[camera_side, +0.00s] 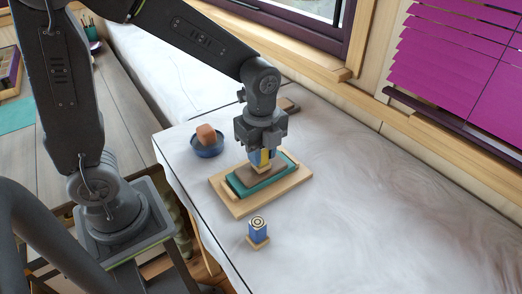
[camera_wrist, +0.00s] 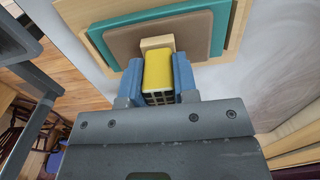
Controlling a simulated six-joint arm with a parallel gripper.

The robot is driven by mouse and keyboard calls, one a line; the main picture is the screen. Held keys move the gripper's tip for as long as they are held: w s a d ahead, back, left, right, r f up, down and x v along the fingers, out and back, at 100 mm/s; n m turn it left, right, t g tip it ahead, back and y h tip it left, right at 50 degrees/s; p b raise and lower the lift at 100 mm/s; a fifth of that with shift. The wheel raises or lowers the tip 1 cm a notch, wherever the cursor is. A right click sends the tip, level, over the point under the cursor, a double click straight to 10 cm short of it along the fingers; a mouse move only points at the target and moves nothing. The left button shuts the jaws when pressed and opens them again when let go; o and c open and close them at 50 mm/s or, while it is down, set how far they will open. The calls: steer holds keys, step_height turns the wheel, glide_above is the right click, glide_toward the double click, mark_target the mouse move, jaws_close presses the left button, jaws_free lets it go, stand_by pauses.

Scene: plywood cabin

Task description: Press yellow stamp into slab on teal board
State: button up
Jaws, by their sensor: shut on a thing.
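My gripper (camera_side: 262,155) is shut on the yellow stamp (camera_wrist: 158,70), with a blue finger on each side of it. The stamp also shows in the side view (camera_side: 264,157) as a small yellow strip between the fingers. Its pale wooden foot (camera_wrist: 157,43) is over the brown slab (camera_wrist: 150,36); I cannot tell whether it touches. The slab (camera_side: 252,174) lies on the teal board (camera_side: 287,164), which also shows in the wrist view (camera_wrist: 222,28). The board lies on a larger wooden base (camera_side: 240,209). My gripper and stamp hide part of the slab.
A blue stamp (camera_side: 258,230) with a ringed top stands on a wooden foot in front of the base. A blue bowl (camera_side: 206,151) with an orange-brown block (camera_side: 206,134) is at left. The white tabletop (camera_side: 400,200) is clear at right.

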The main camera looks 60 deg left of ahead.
steer(key=shift+f, duration=0.1)
steer(key=shift+r, duration=3.6)
